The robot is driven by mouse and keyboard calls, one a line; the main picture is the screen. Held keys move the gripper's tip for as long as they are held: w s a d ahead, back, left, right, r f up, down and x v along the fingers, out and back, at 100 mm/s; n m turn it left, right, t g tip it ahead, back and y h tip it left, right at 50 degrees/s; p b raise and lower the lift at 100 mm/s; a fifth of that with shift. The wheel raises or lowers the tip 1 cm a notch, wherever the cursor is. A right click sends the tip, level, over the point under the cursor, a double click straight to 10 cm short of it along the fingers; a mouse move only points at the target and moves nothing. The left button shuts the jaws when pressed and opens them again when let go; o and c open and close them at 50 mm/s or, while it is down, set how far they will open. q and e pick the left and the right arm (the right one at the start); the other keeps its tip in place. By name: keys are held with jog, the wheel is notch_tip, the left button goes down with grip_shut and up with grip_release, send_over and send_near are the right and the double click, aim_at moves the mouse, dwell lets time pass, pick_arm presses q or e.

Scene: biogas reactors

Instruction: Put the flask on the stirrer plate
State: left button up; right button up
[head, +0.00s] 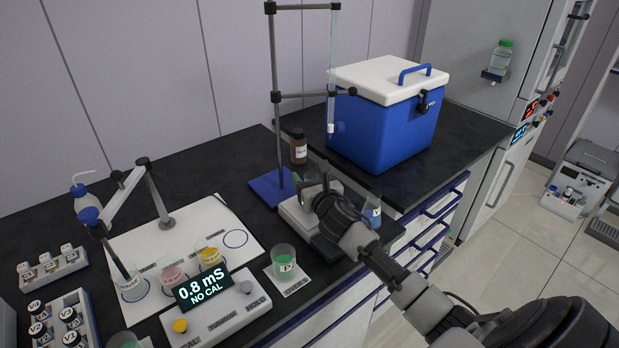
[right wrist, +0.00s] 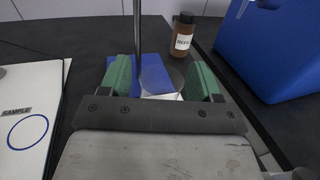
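My right gripper (head: 318,190) is low over the pale grey stirrer plate (head: 297,216), beside the blue-based stand. In the right wrist view its two green-padded fingers (right wrist: 160,84) are well apart. A faint clear, rounded shape (right wrist: 174,76), probably the flask, shows between them, nearer the right finger, with a white patch below it. I cannot make out its full outline or whether a finger touches it. In the head view the hand hides this spot. My left gripper is not in view.
The stand's blue base (head: 270,187) and tall rod (head: 277,110) are close by the gripper. A brown bottle (head: 298,148) and a blue cooler (head: 385,125) stand behind. A green-filled beaker (head: 284,262) and a conductivity meter (head: 220,312) stand in front.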

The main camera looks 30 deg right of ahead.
jog(key=shift+r, duration=0.25)
jog(key=s+a, duration=0.2)
jog(key=s, duration=1)
jog(key=shift+b, duration=0.45)
jog(key=shift+f, duration=0.1)
